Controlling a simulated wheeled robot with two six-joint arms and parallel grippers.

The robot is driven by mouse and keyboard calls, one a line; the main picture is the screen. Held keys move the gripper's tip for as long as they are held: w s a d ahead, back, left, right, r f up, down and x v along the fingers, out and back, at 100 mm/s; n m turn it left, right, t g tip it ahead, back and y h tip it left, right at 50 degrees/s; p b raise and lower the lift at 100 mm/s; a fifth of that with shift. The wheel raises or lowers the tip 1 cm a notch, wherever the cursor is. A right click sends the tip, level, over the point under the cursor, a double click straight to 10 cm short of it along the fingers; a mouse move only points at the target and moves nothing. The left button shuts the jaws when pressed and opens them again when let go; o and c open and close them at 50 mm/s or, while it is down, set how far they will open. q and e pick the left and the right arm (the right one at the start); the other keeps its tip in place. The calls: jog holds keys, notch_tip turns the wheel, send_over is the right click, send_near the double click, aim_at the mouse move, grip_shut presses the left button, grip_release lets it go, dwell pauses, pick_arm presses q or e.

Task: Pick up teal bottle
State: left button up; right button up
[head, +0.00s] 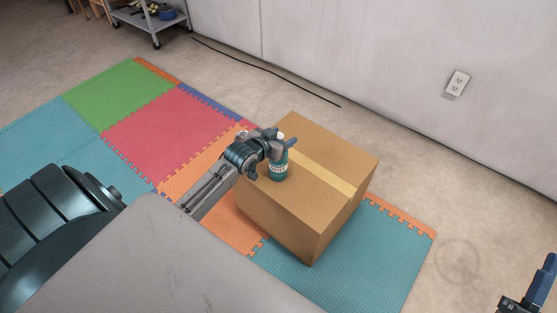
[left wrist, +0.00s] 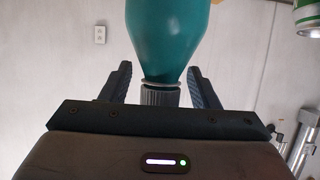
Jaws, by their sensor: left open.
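The teal bottle (head: 278,172) stands on top of the cardboard box (head: 318,205), near its left edge, in the head view. My left gripper (head: 284,145) is at the bottle's top and hides part of it. In the left wrist view the bottle (left wrist: 167,38) appears upside down, with its grey cap between the fingers of my left gripper (left wrist: 159,80). The fingers are open, with gaps on both sides of the cap. My right gripper (head: 534,286) shows only in part at the lower right corner, away from the box; its opening is unclear.
Coloured foam mats (head: 172,126) cover the floor around the box. A grey wall (head: 380,60) with an outlet (head: 457,84) stands behind. A wheeled cart (head: 150,20) is at the back left. A black cable (head: 270,74) lies along the wall.

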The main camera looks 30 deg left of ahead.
pick_arm(q)
grip_shut()
dwell(0.3)
jog(key=shift+r, duration=0.15)
